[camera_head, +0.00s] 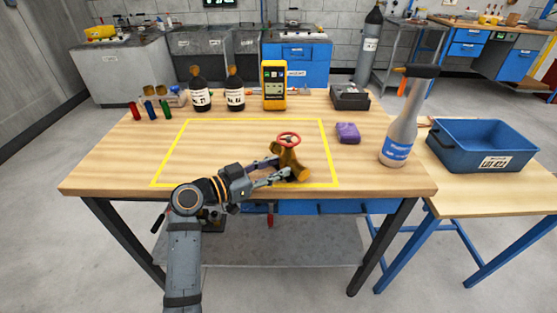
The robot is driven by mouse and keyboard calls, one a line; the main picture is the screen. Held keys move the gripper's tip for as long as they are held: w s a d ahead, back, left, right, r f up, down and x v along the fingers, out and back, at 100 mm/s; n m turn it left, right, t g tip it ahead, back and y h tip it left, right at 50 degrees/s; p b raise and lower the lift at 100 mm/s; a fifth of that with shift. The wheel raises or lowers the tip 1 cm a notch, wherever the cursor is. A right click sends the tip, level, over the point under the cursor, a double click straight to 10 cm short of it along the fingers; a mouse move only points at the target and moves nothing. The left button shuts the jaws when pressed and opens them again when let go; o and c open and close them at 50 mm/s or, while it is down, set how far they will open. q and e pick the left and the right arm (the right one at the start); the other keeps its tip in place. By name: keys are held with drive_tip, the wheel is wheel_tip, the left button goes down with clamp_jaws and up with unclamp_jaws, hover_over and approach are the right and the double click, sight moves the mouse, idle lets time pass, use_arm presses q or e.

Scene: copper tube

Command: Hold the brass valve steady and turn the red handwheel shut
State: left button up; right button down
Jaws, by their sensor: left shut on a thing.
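The brass valve (289,158) stands near the front of the table, inside the right part of a yellow outline. The red handwheel (288,139) sits on top of it. My left gripper (283,169) reaches in from the left and is shut on the valve's body, below the handwheel. The fingers partly hide the lower left of the valve. Nothing touches the handwheel. My right gripper is not in view.
Two dark bottles (235,92), a yellow meter (274,87) and a black box (349,97) line the back. A blue bin (484,144) is on the side table. The outline's left part is clear.

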use_arm(q)
clamp_jaws()
drive_tip(key=o, duration=1)
unclamp_jaws()
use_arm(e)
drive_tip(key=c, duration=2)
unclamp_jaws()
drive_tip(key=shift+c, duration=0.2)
